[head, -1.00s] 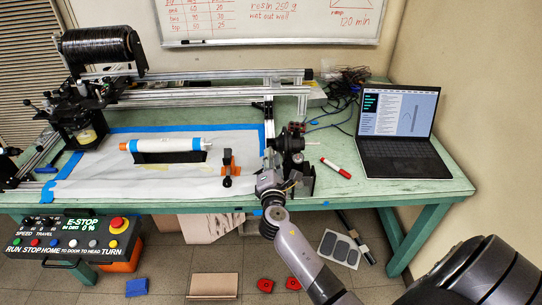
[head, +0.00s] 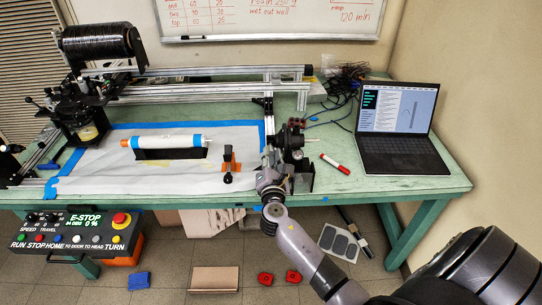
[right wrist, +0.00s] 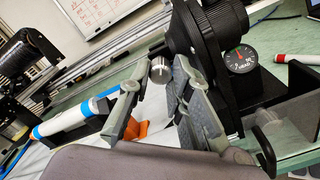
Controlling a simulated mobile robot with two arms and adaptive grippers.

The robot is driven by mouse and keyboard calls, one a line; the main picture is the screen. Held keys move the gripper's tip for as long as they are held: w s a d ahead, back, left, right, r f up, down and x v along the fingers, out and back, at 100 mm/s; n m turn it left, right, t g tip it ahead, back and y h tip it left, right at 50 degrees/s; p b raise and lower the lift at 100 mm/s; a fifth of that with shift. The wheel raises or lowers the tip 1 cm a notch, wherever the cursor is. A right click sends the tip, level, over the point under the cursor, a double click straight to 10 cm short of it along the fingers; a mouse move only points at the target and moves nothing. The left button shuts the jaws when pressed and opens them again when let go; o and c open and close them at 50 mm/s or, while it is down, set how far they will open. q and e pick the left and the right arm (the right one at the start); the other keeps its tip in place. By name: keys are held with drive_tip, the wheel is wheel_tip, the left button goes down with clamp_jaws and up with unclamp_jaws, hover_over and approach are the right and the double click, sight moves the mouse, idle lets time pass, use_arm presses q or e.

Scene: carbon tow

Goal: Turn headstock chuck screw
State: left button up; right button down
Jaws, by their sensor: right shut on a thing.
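The headstock (head: 294,142) is a black unit at the right end of the winding machine on the green table. In the right wrist view, its black round chuck (right wrist: 208,62) fills the upper middle. A small silver chuck screw (right wrist: 160,72) sticks out beside the chuck. My right gripper (right wrist: 157,82) has a finger on each side of this screw and is shut on it. In the head view, my right gripper (head: 268,176) is at the headstock's near left side, and its fingertips are hard to make out. My left gripper is not in view.
A white tube with blue bands (head: 168,142) lies left of the headstock, near an orange clamp (head: 229,162). A gauge (right wrist: 240,59) sits beside the chuck. A red marker (head: 335,163) and laptop (head: 403,128) are to the right. A control panel (head: 75,232) is at lower left.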

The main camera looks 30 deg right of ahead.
drive_tip(key=c, duration=1.8)
unclamp_jaws()
drive_tip(key=shift+f, duration=0.1)
drive_tip(key=shift+o, duration=0.2)
drive_tip(key=v, duration=1.2)
drive_tip(key=shift+o, duration=0.2)
